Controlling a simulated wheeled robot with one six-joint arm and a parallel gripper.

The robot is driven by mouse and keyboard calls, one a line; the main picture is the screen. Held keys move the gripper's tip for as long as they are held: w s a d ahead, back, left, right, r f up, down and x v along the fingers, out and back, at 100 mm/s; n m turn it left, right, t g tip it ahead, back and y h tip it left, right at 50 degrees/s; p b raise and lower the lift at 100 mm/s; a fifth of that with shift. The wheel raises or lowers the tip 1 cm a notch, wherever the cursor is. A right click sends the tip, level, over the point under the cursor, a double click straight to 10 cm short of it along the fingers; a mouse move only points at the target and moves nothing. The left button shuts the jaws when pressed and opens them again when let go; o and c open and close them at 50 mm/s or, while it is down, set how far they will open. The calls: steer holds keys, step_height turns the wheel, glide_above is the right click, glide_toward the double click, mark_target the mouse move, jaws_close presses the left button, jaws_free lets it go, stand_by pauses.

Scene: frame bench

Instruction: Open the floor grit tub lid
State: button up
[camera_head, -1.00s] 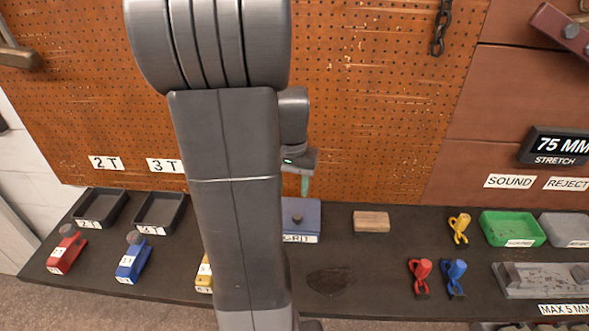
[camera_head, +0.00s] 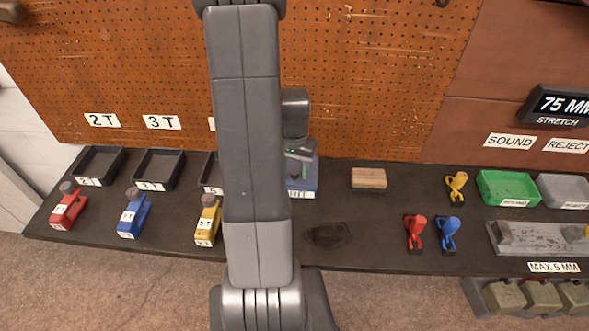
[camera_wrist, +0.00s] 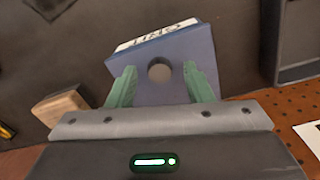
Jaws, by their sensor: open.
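The grit tub (camera_head: 309,180) is a small blue-grey box on the dark bench, partly hidden behind my arm in the head view. Its white label faces the front edge. In the wrist view the tub's lid (camera_wrist: 178,92) shows from above, with a round grey knob (camera_wrist: 160,70) on it. The lid appears to lie on the tub. My gripper (camera_wrist: 159,78) is open over the lid, one green finger on each side of the knob. Gaps show between the knob and both fingers. The fingertips' height against the knob is hard to tell.
A wooden block (camera_head: 369,178) lies right of the tub. Black trays (camera_head: 158,170) and red, blue and yellow (camera_head: 207,222) tagged pieces stand to the left. Red and blue shackle-like pieces, a green tray (camera_head: 509,188) and a grey tray are at the right. A pegboard rises behind.

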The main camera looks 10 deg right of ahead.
steer(key=shift+f, duration=0.5)
jaws_close()
steer(key=shift+r, duration=0.1)
